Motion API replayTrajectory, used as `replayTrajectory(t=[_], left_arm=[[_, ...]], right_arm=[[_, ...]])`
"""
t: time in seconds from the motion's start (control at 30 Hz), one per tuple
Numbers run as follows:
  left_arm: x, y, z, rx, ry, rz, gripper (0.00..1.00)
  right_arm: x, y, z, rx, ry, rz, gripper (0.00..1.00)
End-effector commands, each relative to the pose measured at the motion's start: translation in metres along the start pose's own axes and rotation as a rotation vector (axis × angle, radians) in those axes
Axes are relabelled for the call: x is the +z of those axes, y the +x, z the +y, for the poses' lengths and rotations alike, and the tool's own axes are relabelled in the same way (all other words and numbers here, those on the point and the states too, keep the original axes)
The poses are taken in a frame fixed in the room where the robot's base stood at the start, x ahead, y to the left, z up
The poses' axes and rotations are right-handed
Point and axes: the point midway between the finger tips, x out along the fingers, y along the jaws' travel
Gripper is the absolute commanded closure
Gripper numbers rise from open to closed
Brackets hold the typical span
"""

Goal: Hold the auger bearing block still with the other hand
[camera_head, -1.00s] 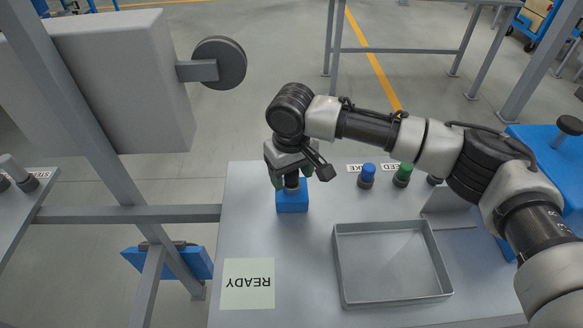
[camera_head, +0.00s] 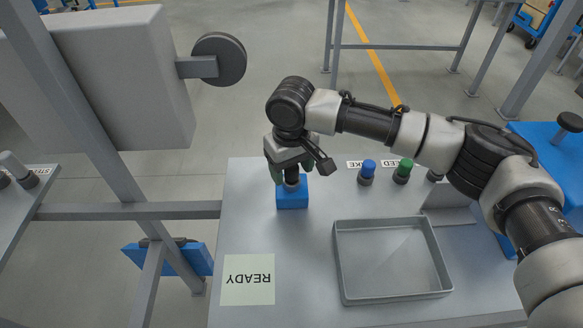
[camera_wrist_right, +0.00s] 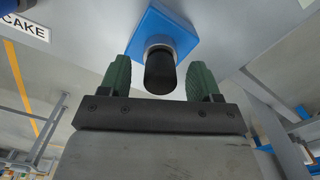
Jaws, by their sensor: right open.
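A blue block (camera_head: 292,199) with a dark upright knob on top, which looks like the bearing block, stands on the grey table. My right gripper (camera_head: 291,176) is over the block, at the knob. In the right wrist view, its two green fingers (camera_wrist_right: 160,82) are open, one on each side of the black knob (camera_wrist_right: 160,70), with a gap on both sides. The blue block (camera_wrist_right: 165,36) shows beyond the fingertips. My left gripper is in no view.
An empty grey tray (camera_head: 345,299) lies right of the block. A READY card (camera_head: 248,280) lies in front. A blue knob (camera_head: 367,172) and a green knob (camera_head: 402,171) stand behind the tray. A grey frame post (camera_head: 100,150) rises at left.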

Motion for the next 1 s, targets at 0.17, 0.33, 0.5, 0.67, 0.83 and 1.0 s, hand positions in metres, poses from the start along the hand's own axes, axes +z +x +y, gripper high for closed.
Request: replayTrajectory(t=[0.17, 0.33, 0.5, 0.67, 0.83, 1.0], left_arm=[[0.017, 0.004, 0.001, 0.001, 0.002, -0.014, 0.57], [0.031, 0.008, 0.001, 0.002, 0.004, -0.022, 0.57], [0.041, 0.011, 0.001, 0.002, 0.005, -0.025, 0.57], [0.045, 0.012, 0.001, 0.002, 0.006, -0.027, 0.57], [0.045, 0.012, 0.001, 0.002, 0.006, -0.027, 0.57], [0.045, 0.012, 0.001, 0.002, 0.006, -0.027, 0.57]], right_arm=[[-0.001, -0.033, 0.000, -0.002, -0.001, 0.004, 0.37], [-0.001, -0.068, 0.000, -0.001, -0.001, 0.004, 0.37], [-0.001, -0.092, -0.001, -0.001, -0.001, 0.003, 0.37], [0.000, -0.102, 0.000, 0.000, -0.001, 0.001, 0.37], [0.000, -0.103, 0.000, -0.001, 0.000, 0.001, 0.37], [0.000, -0.103, 0.000, -0.001, 0.000, 0.001, 0.37]])
